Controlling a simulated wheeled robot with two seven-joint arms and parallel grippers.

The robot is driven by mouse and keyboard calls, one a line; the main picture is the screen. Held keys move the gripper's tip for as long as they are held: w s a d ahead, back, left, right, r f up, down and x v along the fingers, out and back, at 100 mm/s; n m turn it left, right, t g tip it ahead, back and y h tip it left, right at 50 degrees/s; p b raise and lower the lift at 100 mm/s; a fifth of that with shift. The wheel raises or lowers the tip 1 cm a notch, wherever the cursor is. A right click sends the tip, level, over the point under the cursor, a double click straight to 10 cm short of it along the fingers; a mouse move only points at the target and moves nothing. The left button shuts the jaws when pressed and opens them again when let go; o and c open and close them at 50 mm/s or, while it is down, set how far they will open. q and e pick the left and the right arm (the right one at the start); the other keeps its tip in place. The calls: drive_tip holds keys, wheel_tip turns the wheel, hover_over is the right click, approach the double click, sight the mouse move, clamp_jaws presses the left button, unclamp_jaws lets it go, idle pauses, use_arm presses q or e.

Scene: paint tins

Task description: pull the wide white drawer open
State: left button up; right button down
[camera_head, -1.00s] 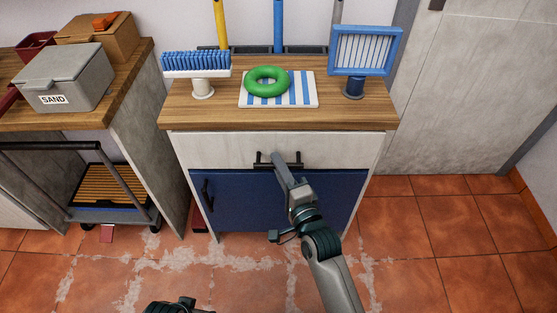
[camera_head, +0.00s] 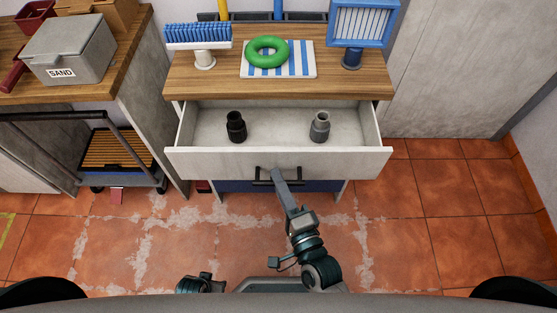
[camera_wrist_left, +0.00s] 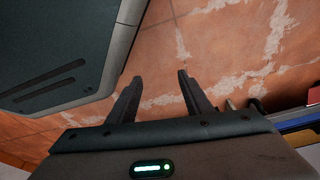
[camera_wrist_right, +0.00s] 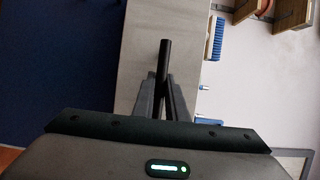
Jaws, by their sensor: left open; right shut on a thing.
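The wide white drawer (camera_head: 220,162) stands pulled out from the cabinet under the wooden top, and its inside shows. In it stand a black jar-like thing (camera_head: 236,127) at the left and a grey one (camera_head: 320,127) at the right. My right gripper (camera_head: 275,176) is shut on the black bar handle (camera_head: 292,182) at the middle of the drawer front. The handle (camera_wrist_right: 166,65) also runs between the fingers in the right wrist view. My left gripper (camera_wrist_left: 155,95) is open and empty above the tiled floor; little of it shows in the head view.
On the cabinet top are a blue brush (camera_head: 197,37), a green ring (camera_head: 267,51) on a striped cloth (camera_head: 308,62), and a blue framed panel (camera_head: 362,22). A trolley (camera_head: 112,155) and a grey SAND box (camera_head: 68,50) are at the left. The floor at the right is clear.

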use_arm(q)
drive_tip(key=shift+w+d+r+t+p, duration=0.25)
drive_tip(key=shift+w+d+t+p, duration=0.15)
drive_tip(key=shift+w+d, duration=0.2)
use_arm(e)
drive_tip(key=shift+s, duration=1.9)
drive_tip(key=c, duration=1.8)
unclamp_jaws()
drive_tip(key=shift+o, duration=0.2)
use_arm(q)
drive_tip(key=shift+a+r+g+b, duration=0.25)
drive_tip(key=shift+r+b, duration=0.25)
drive_tip(key=shift+b, duration=0.1)
drive_tip(key=shift+a+r+g+b, duration=0.25)
drive_tip(key=shift+r+b, duration=0.2)
drive_tip(key=shift+b, duration=0.15)
use_arm(e)
drive_tip(key=v, duration=1.7)
drive_tip(key=shift+s+d+f, duration=0.1)
drive_tip(key=shift+s, duration=0.05)
